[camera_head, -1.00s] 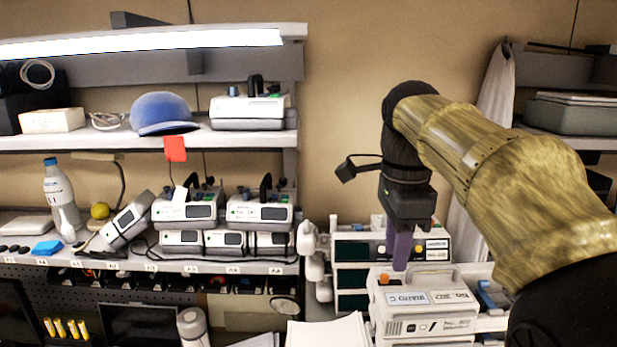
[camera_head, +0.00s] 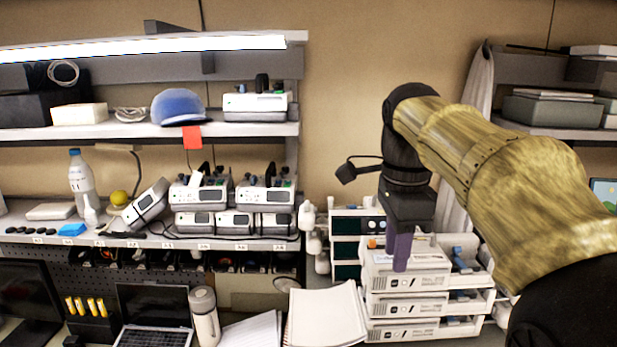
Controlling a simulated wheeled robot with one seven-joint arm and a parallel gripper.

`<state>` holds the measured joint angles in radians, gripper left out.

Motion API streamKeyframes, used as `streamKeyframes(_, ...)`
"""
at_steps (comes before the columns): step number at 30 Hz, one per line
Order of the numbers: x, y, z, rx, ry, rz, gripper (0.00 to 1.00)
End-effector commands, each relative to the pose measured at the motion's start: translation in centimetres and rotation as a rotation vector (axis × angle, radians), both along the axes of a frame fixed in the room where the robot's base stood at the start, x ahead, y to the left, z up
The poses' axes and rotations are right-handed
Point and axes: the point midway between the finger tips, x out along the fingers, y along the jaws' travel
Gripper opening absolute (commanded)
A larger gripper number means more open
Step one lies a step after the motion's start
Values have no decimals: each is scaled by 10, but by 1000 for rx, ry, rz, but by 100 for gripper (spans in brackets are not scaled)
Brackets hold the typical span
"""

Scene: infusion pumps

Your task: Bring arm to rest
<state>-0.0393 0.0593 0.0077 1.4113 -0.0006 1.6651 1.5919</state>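My arm reaches in from the right, and my gripper (camera_head: 401,252) points down in front of a stack of white pumps (camera_head: 408,283) right of the middle. A black camera on a bracket (camera_head: 346,172) sticks out to the left of the gripper.
Pumps (camera_head: 263,198) fill the middle shelf at left; another pump (camera_head: 255,105) and a blue cap (camera_head: 178,106) are above. A right shelf (camera_head: 565,131) stands behind my arm. Bare wall lies between the shelves.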

Motion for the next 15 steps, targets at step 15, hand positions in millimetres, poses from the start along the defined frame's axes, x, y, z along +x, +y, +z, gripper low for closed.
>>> streamKeyframes(15, 11, -3, -68, -7, -39, 302, 31)
